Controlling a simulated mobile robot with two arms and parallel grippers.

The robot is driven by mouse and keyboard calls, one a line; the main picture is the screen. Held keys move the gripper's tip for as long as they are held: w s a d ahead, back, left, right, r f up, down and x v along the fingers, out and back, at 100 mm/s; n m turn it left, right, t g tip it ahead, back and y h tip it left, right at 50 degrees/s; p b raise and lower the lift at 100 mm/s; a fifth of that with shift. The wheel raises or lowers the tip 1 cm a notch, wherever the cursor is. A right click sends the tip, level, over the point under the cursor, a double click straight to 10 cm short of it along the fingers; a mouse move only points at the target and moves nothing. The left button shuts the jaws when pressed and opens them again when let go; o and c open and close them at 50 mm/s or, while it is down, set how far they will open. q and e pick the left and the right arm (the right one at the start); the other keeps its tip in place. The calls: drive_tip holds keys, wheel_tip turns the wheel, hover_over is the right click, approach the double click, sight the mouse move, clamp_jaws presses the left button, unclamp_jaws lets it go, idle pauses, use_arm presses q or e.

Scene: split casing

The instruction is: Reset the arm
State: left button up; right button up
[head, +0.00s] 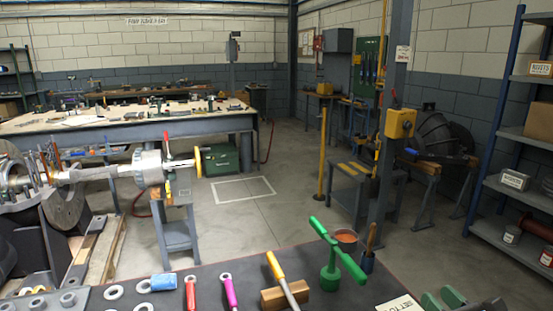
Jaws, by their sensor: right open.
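My right gripper (443,299) shows only in part at the bottom right edge of the head view. Its two green fingertips are apart, with nothing seen between them, above the right end of the dark bench top. A white lettered card (400,304) lies just left of it. The rest of my right arm is cut off by the frame. My left gripper and arm are not in view.
On the near bench (215,280) are a green T-handled tool (331,270), a yellow-handled tool (275,266) on a wooden block, red and pink tools, pale rings, a blue cylinder and a reddish pot (346,238). Machinery (70,190) stands left. A yellow-boxed post (392,150) rises beyond.

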drive_tip(key=s+d+f+m+g+h, duration=0.1)
drive_tip(key=d+f+m+g+h, duration=0.15)
drive_tip(key=f+m, duration=0.65)
drive_tip(key=s+d+f+m+g+h, duration=0.1)
drive_tip(key=s+d+f+m+h, duration=0.2)
drive_tip(key=f, duration=0.9)
drive_tip(key=s+f+m+g+p, duration=0.1)
drive_tip(key=s+f+m+g, duration=0.1)
drive_tip(key=s+f+m, duration=0.45)
drive_tip(key=s+f+m+g, duration=0.2)
drive_tip(key=f+m+g, duration=0.15)
drive_tip(key=f, duration=0.65)
use_arm(q)
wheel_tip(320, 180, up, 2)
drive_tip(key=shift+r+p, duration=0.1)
drive_tip(key=shift+p, duration=0.45)
use_arm(e)
drive_tip(key=s+a+f+m+g, duration=0.2)
drive_tip(key=s+a+f+m, duration=0.3)
drive_tip(key=s, duration=0.5)
drive_tip(key=s+a+f+m+g, duration=0.3)
drive_tip(key=s+a+f+m, duration=0.2)
drive_tip(key=s, duration=0.6)
drive_tip(key=s+a+f+m+g, duration=0.3)
drive_tip(key=s+a+f+m, duration=0.1)
drive_tip(key=s+f, duration=0.4)
drive_tip(key=s+a, duration=0.1)
drive_tip(key=s, duration=0.1)
drive_tip(key=shift+s+f+m+y, duration=0.35)
drive_tip(key=shift+f+m, duration=0.05)
